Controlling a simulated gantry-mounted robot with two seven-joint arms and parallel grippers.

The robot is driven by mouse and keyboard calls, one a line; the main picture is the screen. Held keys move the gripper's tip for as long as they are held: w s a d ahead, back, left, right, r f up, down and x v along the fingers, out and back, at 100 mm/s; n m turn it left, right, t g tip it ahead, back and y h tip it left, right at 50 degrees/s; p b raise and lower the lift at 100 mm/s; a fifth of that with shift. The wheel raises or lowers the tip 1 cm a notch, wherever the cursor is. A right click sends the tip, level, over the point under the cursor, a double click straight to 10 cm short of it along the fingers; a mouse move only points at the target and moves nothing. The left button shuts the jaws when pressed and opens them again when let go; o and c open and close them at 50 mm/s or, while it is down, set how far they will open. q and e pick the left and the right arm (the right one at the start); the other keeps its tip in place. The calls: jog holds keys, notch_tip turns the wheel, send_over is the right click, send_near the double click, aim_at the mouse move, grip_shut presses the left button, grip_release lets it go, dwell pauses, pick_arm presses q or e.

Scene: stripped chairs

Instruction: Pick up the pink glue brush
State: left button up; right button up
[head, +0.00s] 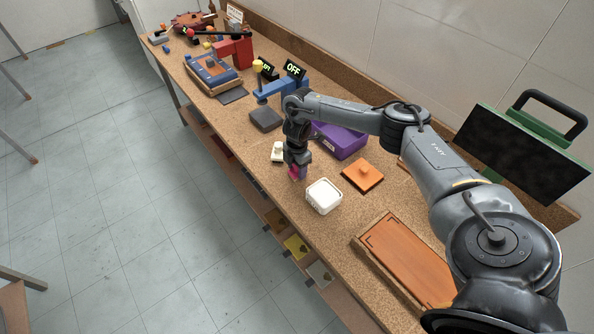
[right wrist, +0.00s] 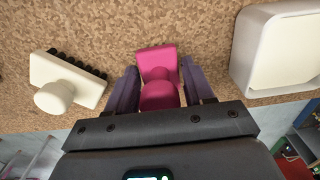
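The pink glue brush (right wrist: 160,62) stands on the cork-like bench top, its rounded knob towards my right gripper. It also shows in the head view (head: 295,173), mostly hidden under the gripper. My right gripper (right wrist: 160,80) points down at it, with one purple-grey finger on each side of the brush. The fingers are apart around it, with a narrow gap visible on the right side; contact on the left side is hard to tell. In the head view the right gripper (head: 297,170) is low over the bench. My left gripper is not in view.
A white brush with dark bristles (right wrist: 68,82) lies left of the gripper, and a white tub (right wrist: 280,50) stands close on the right. A purple box (head: 340,140), an orange block (head: 362,175) and a wooden tray (head: 405,262) are nearby. The bench's front edge is close.

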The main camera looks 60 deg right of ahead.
jog(key=c, duration=0.7)
jog(key=shift+r, duration=0.15)
jog(key=shift+r, duration=0.55)
jog(key=r, duration=0.3)
jog(key=shift+s+p, duration=0.2)
jog(key=shift+p, duration=0.2)
jog(key=shift+s+a+r+p, duration=0.1)
jog(key=shift+s+r+p, duration=0.1)
jog(key=shift+s+r, duration=1.3)
jog(key=shift+s+a+r+p, duration=0.15)
jog(key=shift+s+r, duration=0.6)
jog(key=shift+s, duration=1.5)
jog(key=shift+s+r+p, duration=0.2)
jog(key=shift+s+r, duration=0.9)
jog(key=shift+s, duration=0.75)
